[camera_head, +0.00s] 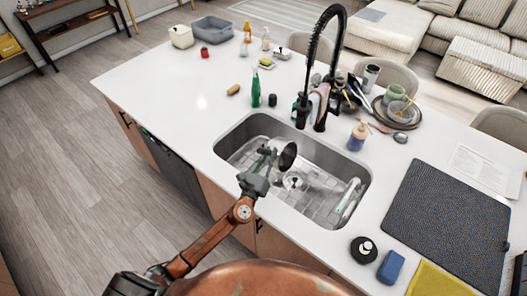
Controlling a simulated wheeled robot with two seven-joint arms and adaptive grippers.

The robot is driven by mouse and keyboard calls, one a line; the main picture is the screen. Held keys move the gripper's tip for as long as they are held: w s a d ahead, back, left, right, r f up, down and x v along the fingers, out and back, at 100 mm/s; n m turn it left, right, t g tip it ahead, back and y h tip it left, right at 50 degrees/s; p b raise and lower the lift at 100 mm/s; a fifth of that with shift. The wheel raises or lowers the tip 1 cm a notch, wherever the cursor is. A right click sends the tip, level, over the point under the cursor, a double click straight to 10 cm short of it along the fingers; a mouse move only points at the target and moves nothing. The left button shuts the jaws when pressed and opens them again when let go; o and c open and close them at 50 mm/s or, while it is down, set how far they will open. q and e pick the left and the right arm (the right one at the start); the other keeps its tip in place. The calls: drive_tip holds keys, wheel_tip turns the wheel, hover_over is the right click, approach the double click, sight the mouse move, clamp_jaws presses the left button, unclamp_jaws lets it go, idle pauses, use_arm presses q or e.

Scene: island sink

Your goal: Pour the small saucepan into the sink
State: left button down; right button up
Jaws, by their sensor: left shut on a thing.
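My left gripper (266,160) is over the left part of the sink (357,170), with its arm coming in from the lower left. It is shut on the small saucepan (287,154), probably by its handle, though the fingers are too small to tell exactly. The saucepan is dark with a metal rim, and its round bowl looks tipped on its side above the basin. Its contents cannot be made out. The steel sink is set into the white island. My right gripper is not in view.
A tall black faucet (312,62) stands behind the sink. Stacked dishes (396,108) are at the back right. A dark mat (447,220) lies at right. The counter's left part is mostly clear.

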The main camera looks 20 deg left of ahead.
use_arm(q)
drive_tip(key=s+d+m+t+h+b, duration=0.1)
drive_tip(key=s+d+m+h+b, duration=0.1)
drive_tip(key=d+m, duration=0.7)
drive_tip(key=shift+s+d+f+h, duration=0.3)
drive_tip(key=shift+s+d+h, duration=0.2)
drive_tip(key=shift+s+d, duration=0.5)
idle(1.1)
